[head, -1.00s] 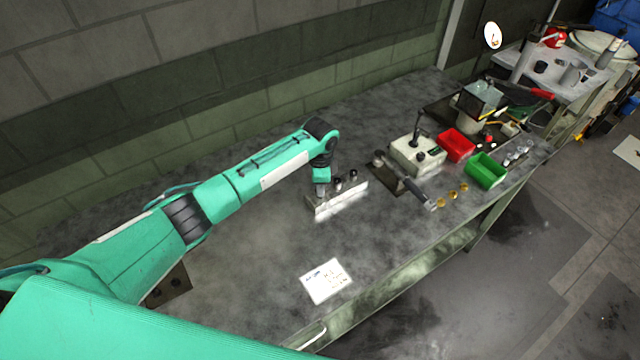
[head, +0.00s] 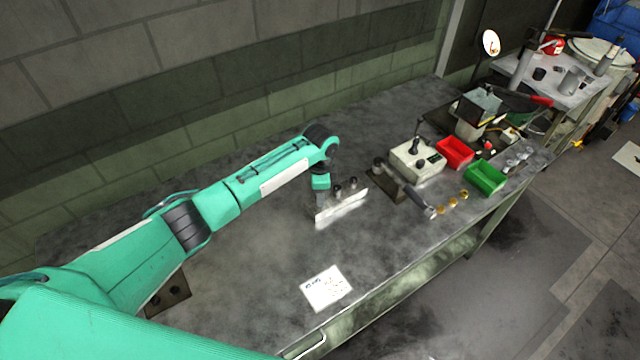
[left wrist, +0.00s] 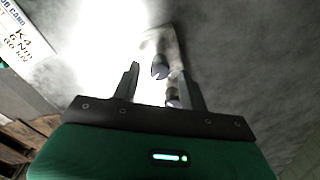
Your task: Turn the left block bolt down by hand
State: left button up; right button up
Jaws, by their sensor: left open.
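The metal block (head: 343,206) lies on the bench, its front face bright with glare. Two dark-topped bolts (head: 338,191) (head: 352,183) stand on it, to the right of my left gripper. My left gripper (head: 316,204) points down at the block's left end and hides what is there, so the left bolt does not show in the head view. In the left wrist view the two fingers (left wrist: 160,69) are apart. Two bolts (left wrist: 160,70) (left wrist: 172,97) show in the gap between them; whether a finger touches one I cannot tell. My right gripper is out of view.
A white card (head: 325,288) lies on the bench in front. Right of the block are a grey control box (head: 417,160), a dark-handled tool (head: 416,199), several brass pieces (head: 453,202), a red bin (head: 455,151) and a green bin (head: 485,178). A wall runs behind.

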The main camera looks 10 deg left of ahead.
pick_arm(q)
notch_tip(320, 180, up, 14)
jog(key=b, duration=0.4)
jog(key=shift+f, duration=0.15)
